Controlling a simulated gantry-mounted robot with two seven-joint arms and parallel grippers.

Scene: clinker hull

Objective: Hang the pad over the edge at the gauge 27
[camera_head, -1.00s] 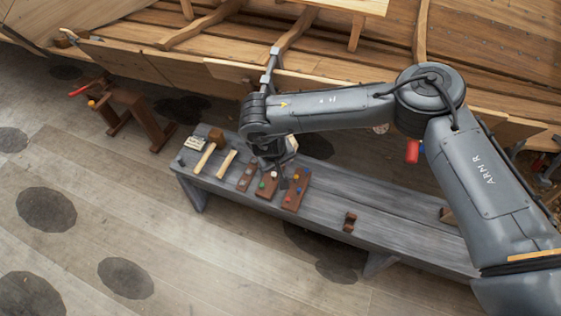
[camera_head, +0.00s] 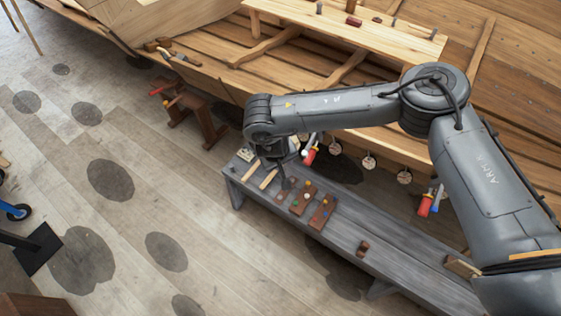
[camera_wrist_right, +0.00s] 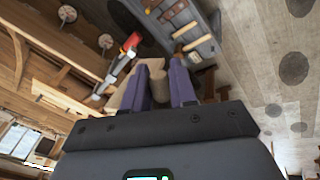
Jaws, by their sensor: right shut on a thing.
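My right gripper (camera_head: 286,180) shows dark and small in the head view, above the far left part of the grey bench. In the right wrist view its purple fingers (camera_wrist_right: 168,88) are shut on a tan piece, which looks like the pad (camera_wrist_right: 130,92); part of it sticks out left of the fingers. The pad cannot be made out in the head view. Round pale tags hang along the hull's plank edge, one at the middle (camera_head: 369,161) and one further right (camera_head: 404,176). Their numbers are too small to read, so I cannot tell which is gauge 27. My left gripper is out of view.
The grey bench (camera_head: 390,240) carries tool handles and brown blocks with coloured pegs (camera_head: 322,212). Red-handled clamps hang at the plank edge (camera_head: 310,155) and further right (camera_head: 425,205). A brown trestle (camera_head: 205,115) stands at the left.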

